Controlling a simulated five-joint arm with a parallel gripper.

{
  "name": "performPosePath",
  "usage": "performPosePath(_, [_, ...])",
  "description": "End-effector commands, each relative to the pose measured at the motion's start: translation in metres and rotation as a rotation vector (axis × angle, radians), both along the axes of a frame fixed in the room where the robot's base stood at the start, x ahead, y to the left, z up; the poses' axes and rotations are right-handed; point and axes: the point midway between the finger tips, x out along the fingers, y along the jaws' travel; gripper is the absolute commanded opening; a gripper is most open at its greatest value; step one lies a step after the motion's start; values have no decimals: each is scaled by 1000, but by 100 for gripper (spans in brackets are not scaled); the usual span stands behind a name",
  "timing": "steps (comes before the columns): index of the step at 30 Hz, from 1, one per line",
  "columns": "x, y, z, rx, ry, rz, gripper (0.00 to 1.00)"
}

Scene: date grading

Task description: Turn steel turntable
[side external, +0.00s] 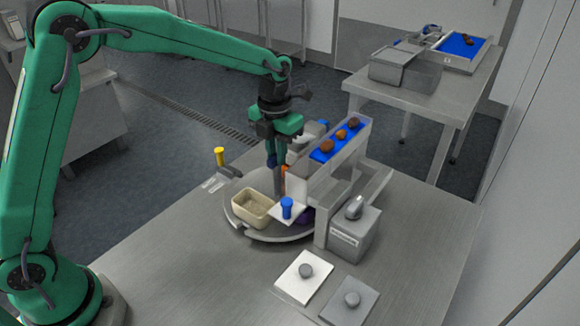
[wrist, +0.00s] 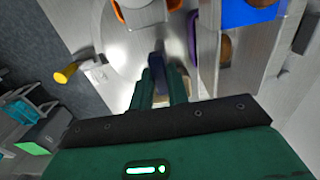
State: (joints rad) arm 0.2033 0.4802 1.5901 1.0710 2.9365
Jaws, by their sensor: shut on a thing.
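The round steel turntable (side external: 262,237) lies on the steel table and bears a cream bin (side external: 252,205) at its front left. In the wrist view its bright steel disc (wrist: 115,60) spreads ahead of the fingers. My gripper (side external: 277,165) points down over the turntable's far part. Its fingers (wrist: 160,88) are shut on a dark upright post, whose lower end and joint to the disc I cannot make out. An orange bin (wrist: 135,14) and a purple bin (wrist: 192,38) show in part beside the fingers; the conveyor hides much of the purple one.
A blue-belted conveyor (side external: 322,155) with brown dates stands close on the right of my gripper. A yellow knob (side external: 220,156) stands at the left. The table's front left is clear.

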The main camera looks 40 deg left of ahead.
Motion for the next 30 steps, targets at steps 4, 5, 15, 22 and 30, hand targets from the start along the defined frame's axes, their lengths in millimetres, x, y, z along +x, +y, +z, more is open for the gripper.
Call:
performPosePath(4, [0,-1,3,0,-1,-5,0])
performPosePath(5, [0,-1,3,0,-1,-5,0])
performPosePath(15, [0,-1,2,0,0,-3,38])
performPosePath(22, [0,0,1,0,0,-2,38])
performPosePath(30, [1,0,12,-1,-3,-2,38])
